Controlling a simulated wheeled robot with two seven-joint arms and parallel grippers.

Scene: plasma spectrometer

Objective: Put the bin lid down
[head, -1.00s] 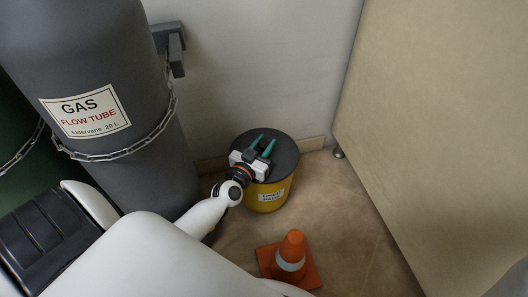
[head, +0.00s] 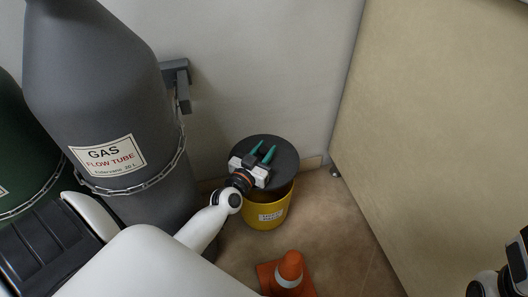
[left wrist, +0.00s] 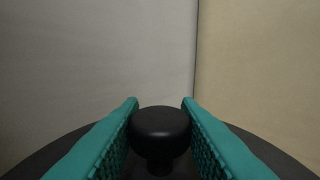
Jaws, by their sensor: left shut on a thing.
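The round dark lid (head: 286,168) is raised above the yellow bin (head: 270,216), with a gap at the front right where the bin's dark inside shows. The bin stands on the floor near the wall and carries a white label. My left gripper (head: 264,150), with green fingers, is shut on the lid's black knob; in the left wrist view the knob (left wrist: 160,135) sits between both fingers, above the dark lid disc (left wrist: 48,153). Part of my right gripper (head: 518,260) shows at the right edge; its fingers cannot be made out.
An orange cone (head: 289,272) stands on the floor in front of the bin. A grey gas cylinder (head: 105,80) with a chain (head: 130,189) is at the left, a green one (head: 25,165) beyond it. A beige panel (head: 430,130) rises at the right.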

